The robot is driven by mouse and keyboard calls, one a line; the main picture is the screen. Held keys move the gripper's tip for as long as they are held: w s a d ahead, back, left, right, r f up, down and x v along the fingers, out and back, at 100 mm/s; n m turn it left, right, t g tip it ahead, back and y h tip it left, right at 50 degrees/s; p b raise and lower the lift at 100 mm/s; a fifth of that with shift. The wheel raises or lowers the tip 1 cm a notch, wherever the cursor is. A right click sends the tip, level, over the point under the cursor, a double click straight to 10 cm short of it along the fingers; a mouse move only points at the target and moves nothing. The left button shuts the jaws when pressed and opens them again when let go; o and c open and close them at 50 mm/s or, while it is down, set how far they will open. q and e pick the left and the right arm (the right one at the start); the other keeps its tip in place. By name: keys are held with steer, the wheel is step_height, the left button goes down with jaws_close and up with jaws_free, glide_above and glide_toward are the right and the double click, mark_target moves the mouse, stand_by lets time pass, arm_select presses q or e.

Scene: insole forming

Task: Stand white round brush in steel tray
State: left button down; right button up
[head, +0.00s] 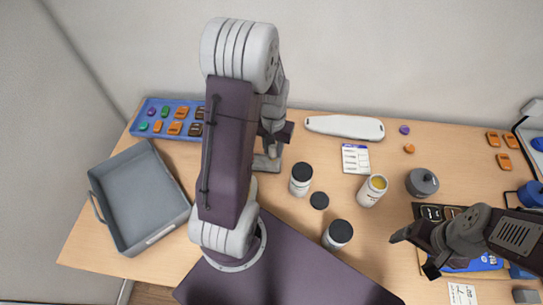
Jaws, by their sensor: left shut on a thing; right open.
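My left gripper (274,138) is at the back middle of the table, partly hidden by my own arm. It is shut on a small pale grey thing (271,150), which may be the white round brush; its shape is mostly hidden. A small grey metallic piece (268,164) lies just below it, perhaps part of the steel tray; my arm covers much of it, and I cannot tell whether the held thing touches it. My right gripper (414,254) is open and empty at the right front.
A grey handled bin (118,232) stands empty at left, beside a blue tray (137,130) of coloured pieces. A white insole-shaped piece (345,127) lies behind.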

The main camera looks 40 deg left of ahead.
mark_target(273, 156)
arm_select(q)
steer(key=shift+s+f, duration=0.1)
steer(key=shift+f, duration=0.2)
step_height(273, 156, down, 3)
steer(key=shift+s+d+r, duration=0.1)
steer(key=shift+r, duration=0.05)
steer(key=shift+w+f, duration=0.2)
steer(key=shift+s+f, duration=0.1)
steer(key=shift+f, duration=0.1)
steer(key=c, duration=1.1)
jaws_free()
steer(key=shift+r, duration=0.1)
